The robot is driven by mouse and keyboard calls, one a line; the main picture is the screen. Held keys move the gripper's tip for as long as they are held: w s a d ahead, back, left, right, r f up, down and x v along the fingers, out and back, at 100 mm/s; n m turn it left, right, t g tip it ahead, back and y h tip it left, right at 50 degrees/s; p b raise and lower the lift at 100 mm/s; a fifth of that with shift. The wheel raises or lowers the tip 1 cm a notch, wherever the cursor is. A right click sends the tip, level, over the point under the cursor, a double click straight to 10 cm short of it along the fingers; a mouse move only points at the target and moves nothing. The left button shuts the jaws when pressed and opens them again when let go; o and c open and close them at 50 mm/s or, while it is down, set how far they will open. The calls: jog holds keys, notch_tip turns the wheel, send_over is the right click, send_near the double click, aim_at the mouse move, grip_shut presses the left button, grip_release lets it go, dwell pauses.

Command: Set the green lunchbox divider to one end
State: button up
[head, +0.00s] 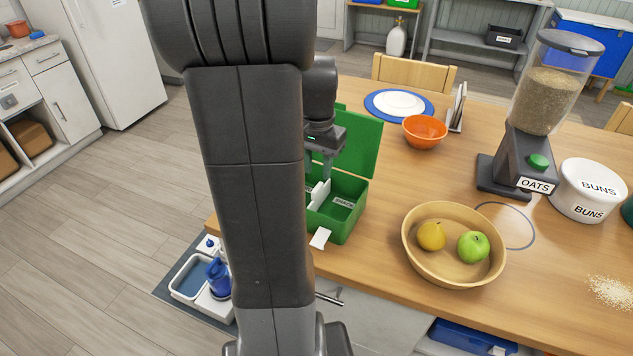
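The green lunchbox (352,217) stands open on the wooden table, with its lid (360,148) raised at the back. A white divider (318,196) stands inside it, and a label shows on the inner wall to its right. My gripper (326,178) points down into the box, right at or just above the divider. My arm hides the left part of the box. The fingers are too small and overlapped to tell whether they are shut on the divider.
A wooden bowl (453,273) with a yellow and a green fruit stands to the right. An orange bowl (425,131), a white plate (394,104), an oats dispenser (541,110) and a buns tub (588,190) stand farther off. A small white piece (320,238) lies by the box front.

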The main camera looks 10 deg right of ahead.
aim_at(317, 187)
jog(key=shift+f, duration=2.75)
grip_shut()
